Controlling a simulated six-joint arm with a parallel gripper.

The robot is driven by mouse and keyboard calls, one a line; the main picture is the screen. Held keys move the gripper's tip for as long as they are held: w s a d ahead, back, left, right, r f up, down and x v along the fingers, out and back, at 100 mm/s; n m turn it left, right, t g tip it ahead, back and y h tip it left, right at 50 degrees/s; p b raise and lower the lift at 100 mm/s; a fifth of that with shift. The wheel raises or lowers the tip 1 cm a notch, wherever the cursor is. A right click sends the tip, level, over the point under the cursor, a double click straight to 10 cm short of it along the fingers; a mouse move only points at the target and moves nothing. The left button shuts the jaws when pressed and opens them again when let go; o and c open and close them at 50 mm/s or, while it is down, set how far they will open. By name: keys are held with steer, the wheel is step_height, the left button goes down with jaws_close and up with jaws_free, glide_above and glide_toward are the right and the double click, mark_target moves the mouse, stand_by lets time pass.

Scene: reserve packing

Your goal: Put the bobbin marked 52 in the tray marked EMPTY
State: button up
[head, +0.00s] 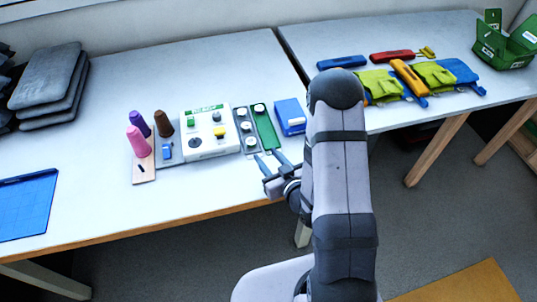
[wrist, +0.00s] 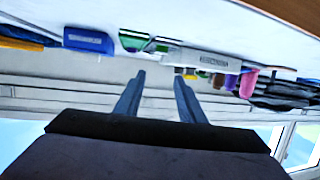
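A narrow grey tray (head: 252,149) and a narrow green tray (head: 266,130) stand side by side on the near table in the head view. Several round pale bobbins (head: 245,127) sit in the grey tray. One round pale bobbin (head: 259,107) sits at the far end of the green tray. I cannot read any number or the word EMPTY. My gripper (head: 268,156) is open and empty at the near ends of these trays, its two fingers apart. In the wrist view my gripper (wrist: 159,74) has nothing between its fingers, and the green tray (wrist: 133,41) shows beyond them.
A white box (head: 208,148) with a green label stands left of the trays, a blue box (head: 290,116) right. Pink (head: 138,142), purple (head: 139,122) and brown (head: 163,123) cones stand further left. A blue mat (head: 24,205) lies left, grey cushions (head: 48,80) behind it.

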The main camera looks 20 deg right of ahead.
steer(key=shift+w+d+f+g+h, duration=0.15)
steer(key=shift+f+g, duration=0.15)
steer(key=shift+g, duration=0.25)
steer(key=shift+w+d+f+g+h, duration=0.15)
steer(key=shift+f+g, duration=0.1)
steer(key=shift+g, duration=0.3)
steer(key=shift+s+d+f+g+h, duration=0.3)
steer(key=shift+s+g+h, duration=0.2)
steer(key=shift+g, duration=0.4)
steer(key=s+g, duration=0.1)
steer(key=s, duration=0.1)
steer(key=s+d+r+g+h, duration=0.1)
steer(key=s+g, duration=0.2)
steer(key=s, duration=0.1)
steer(key=shift+s+d+r+m+g, duration=0.15)
steer(key=shift+r+m+g, duration=0.2)
steer(key=shift+m+g, duration=0.05)
steer(key=s+a+r+g, duration=0.1)
steer(key=s+r+g, duration=0.1)
steer(key=s, duration=0.5)
steer(key=s+a+r+m+g, duration=0.1)
steer(key=s+r+g, duration=0.2)
steer(key=s, duration=0.3)
steer(key=shift+s+a+r+g, duration=0.3)
steer(key=shift+s+a+r, duration=0.05)
steer(key=shift+r, duration=0.1)
steer(key=shift+r+p, duration=0.5)
steer(key=shift+r, duration=0.05)
